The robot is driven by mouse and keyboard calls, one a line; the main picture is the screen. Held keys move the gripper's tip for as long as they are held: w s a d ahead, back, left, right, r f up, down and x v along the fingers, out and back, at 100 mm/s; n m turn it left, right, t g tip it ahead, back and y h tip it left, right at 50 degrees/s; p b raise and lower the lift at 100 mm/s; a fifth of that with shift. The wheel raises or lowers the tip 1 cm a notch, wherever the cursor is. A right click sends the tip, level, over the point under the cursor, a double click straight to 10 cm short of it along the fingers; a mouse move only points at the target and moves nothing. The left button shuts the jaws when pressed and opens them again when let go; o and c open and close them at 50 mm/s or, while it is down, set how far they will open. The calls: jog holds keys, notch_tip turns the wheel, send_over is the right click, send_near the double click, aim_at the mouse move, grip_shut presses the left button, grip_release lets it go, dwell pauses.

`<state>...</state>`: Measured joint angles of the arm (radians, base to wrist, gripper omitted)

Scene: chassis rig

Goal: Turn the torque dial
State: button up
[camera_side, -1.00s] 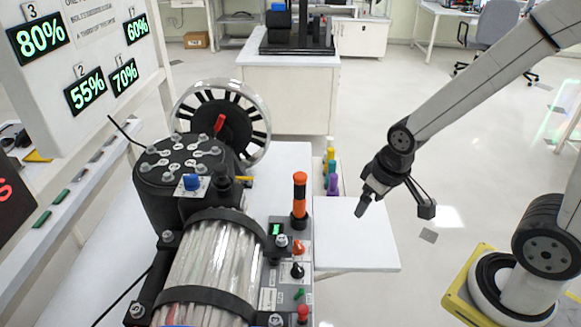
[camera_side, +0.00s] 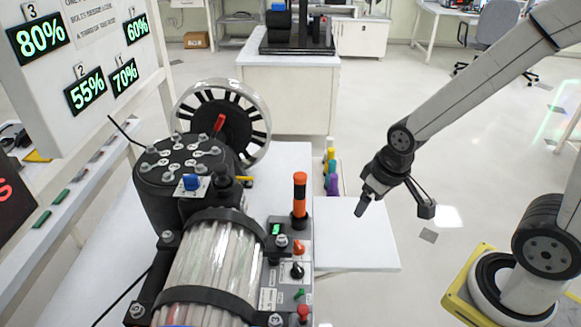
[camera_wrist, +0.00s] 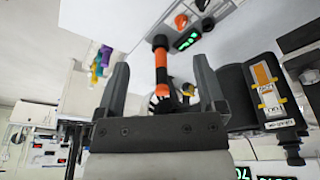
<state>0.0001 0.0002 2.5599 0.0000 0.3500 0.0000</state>
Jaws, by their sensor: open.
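A control panel (camera_side: 272,285) runs along the right side of the rig. It carries a small green display (camera_side: 276,229), an orange knob (camera_side: 298,247) and a black knob (camera_side: 297,270). I cannot read which knob is the torque dial. In the wrist view the orange knob (camera_wrist: 181,20), black knob (camera_wrist: 203,4) and green display (camera_wrist: 187,40) show at the top, beyond my fingers. My gripper (camera_side: 394,207) hangs open and empty in the air, right of the panel and apart from it. Its two spread fingers also show in the wrist view (camera_wrist: 160,70).
An orange and black tool (camera_side: 299,198) stands upright beside the display; it shows between my fingers in the wrist view (camera_wrist: 160,62), apart from them. Colored bottles (camera_side: 332,172) stand behind. A white table (camera_side: 355,235) lies below my gripper. The rig's bundled cylinder (camera_side: 212,255) is left.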

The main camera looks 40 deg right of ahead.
jog(key=n+g, duration=0.2)
jog(key=n, duration=1.1)
send_over(298, 244)
jog(key=f, duration=1.5)
jog(key=shift+s, duration=0.2)
jog(key=shift+w+a+f+g, duration=0.1)
jog(key=shift+w+f+g, duration=0.2)
jog(key=shift+f, duration=0.2)
jog(key=shift+s, duration=0.1)
jog(key=shift+f, duration=0.15)
jog(key=shift+f, duration=3.75)
